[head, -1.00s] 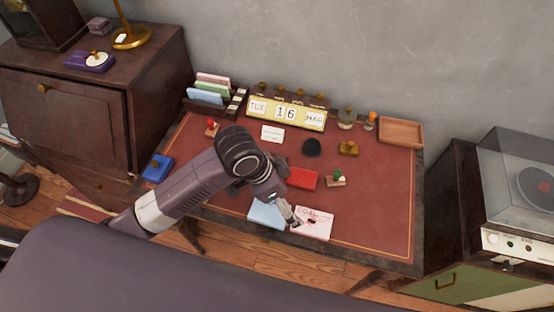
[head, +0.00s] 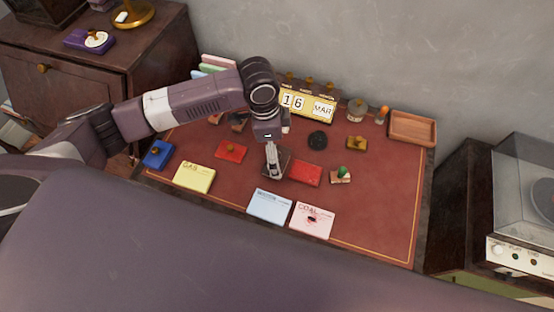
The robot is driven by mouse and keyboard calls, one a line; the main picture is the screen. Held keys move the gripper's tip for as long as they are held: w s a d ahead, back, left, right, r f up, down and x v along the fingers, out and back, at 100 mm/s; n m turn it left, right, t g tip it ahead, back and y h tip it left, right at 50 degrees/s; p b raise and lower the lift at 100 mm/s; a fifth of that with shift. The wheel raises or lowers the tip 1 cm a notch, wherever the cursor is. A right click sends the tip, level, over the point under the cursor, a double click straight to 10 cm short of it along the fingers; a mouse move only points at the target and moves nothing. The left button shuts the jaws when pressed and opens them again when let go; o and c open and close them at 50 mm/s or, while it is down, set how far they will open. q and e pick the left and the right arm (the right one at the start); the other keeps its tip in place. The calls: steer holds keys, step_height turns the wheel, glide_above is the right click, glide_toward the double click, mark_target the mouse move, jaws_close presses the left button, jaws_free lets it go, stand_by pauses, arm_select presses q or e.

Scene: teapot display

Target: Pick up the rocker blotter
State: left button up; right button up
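My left gripper (head: 273,175) points down over the middle of the red desk top. It is beside or above a dark flat item (head: 286,160) that the gripper partly hides. Its fingers look close together, but their gap is too small to read. I cannot tell surely which item is the rocker blotter. A brown-gold knobbed piece (head: 357,143) stands toward the back right, apart from the gripper. A green-knobbed piece with a pale base (head: 341,175) stands right of a red pad (head: 305,173). My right gripper is out of view.
Yellow (head: 194,177), blue (head: 269,206) and pink (head: 312,221) cards lie along the front. A blue pad (head: 158,155) is at left. A calendar (head: 308,103) and a wooden tray (head: 412,128) stand at the back. The desk's right front is clear.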

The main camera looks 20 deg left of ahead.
mark_target(283, 153)
arm_select(q)
steer(key=shift+d+f, duration=0.2)
steer(key=shift+f, duration=1.1)
jaws_close()
